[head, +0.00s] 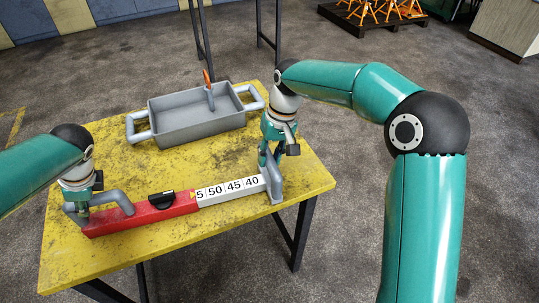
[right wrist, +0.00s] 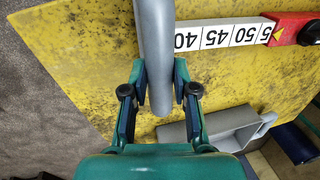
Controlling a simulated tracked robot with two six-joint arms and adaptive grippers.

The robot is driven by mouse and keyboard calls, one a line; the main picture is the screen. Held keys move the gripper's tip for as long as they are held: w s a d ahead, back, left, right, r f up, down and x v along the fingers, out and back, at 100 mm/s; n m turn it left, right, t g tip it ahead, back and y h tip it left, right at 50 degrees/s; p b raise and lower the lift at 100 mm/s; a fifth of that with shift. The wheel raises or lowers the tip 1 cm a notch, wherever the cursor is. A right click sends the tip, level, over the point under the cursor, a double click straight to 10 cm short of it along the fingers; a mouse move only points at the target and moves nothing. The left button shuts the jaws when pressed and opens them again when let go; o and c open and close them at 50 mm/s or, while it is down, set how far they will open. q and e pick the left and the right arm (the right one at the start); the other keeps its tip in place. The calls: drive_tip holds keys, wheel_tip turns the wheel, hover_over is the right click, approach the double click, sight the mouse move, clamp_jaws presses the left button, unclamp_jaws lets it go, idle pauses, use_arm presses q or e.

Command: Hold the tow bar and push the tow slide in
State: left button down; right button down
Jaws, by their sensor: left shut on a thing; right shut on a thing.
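The tow bar is a red body (head: 140,215) with a grey handle at its left end, lying on the yellow table. My left gripper (head: 76,204) is shut on that grey handle. The white tow slide (head: 230,188) sticks out of the red body to the right, its printed scale showing 40, 45, 50 and part of another number. A grey upright end piece (head: 273,182) is at the slide's right end. My right gripper (head: 268,158) is shut on this end piece; the right wrist view shows the grey bar between its fingers (right wrist: 158,92). A black part with a yellow pointer sits on the body.
A grey tray (head: 198,125) with two side handles stands at the back of the yellow table (head: 290,240). An orange-tipped tool (head: 209,85) stands in it. The table's front edge runs close along the bar. Orange stands sit on a pallet on the floor behind.

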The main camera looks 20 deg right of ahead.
use_arm(q)
drive_tip(key=shift+d, duration=0.15)
use_arm(e)
drive_tip(key=w+a, duration=0.1)
drive_tip(key=a, duration=1.2)
drive_tip(key=shift+a, duration=0.2)
drive_tip(key=shift+w, duration=0.1)
drive_tip(key=c, duration=0.9)
unclamp_jaws()
drive_tip(key=shift+d, duration=0.1)
drive_tip(key=shift+r, duration=0.1)
use_arm(q)
drive_tip(key=shift+a, duration=0.2)
use_arm(e)
drive_tip(key=r, duration=0.3)
drive_tip(key=d+r, duration=0.1)
drive_tip(key=r, duration=0.3)
drive_tip(key=d+r, duration=0.1)
drive_tip(key=r, duration=0.3)
drive_tip(key=shift+d+r, duration=0.15)
drive_tip(key=shift+r, duration=0.1)
